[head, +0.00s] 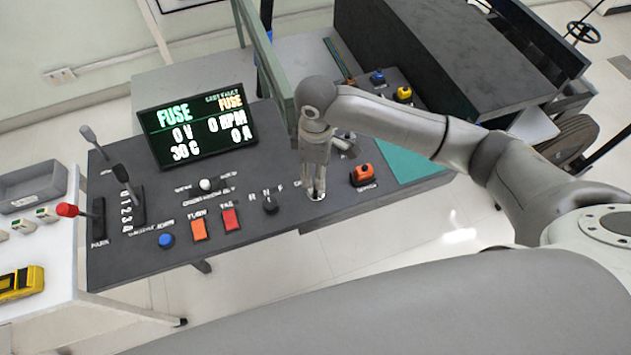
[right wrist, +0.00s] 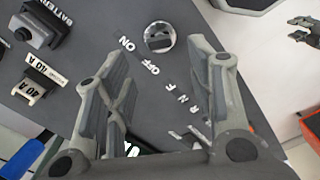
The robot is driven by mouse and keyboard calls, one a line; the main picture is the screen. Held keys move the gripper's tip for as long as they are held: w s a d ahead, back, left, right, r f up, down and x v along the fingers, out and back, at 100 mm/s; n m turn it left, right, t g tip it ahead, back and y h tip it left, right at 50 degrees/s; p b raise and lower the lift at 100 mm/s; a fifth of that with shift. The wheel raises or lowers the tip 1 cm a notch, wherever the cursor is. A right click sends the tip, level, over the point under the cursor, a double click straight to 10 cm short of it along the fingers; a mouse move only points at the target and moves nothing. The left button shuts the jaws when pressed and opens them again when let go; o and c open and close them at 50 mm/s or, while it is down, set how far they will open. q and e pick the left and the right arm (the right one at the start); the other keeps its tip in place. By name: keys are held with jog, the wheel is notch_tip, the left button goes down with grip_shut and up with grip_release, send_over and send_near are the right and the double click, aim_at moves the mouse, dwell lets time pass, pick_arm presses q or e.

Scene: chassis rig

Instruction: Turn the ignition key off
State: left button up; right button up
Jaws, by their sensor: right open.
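The ignition key (right wrist: 159,40) is a dark grip in a round silver switch on the dark console, with ON and OFF printed beside it in the right wrist view. Which label it points to I cannot tell. My right gripper (right wrist: 158,48) is open, with one finger on each side of the key in that view; contact is not clear. In the head view my right gripper (head: 316,190) points down at the switch and hides most of it; a bit of its silver rim (head: 316,199) shows. A gripper, likely my left (right wrist: 303,30), shows small at the right wrist view's edge.
A display (head: 197,126) reading FUSE stands behind. Levers (head: 124,180) are at the left. A 40 A fuse (right wrist: 40,80) and a battery switch (right wrist: 40,30) are nearby.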

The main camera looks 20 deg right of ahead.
notch_tip(320, 180, down, 8)
jog(key=shift+r+p, duration=0.25)
jog(key=shift+p, duration=0.15)
jog(key=shift+c, duration=0.4)
jog(key=c, duration=0.9)
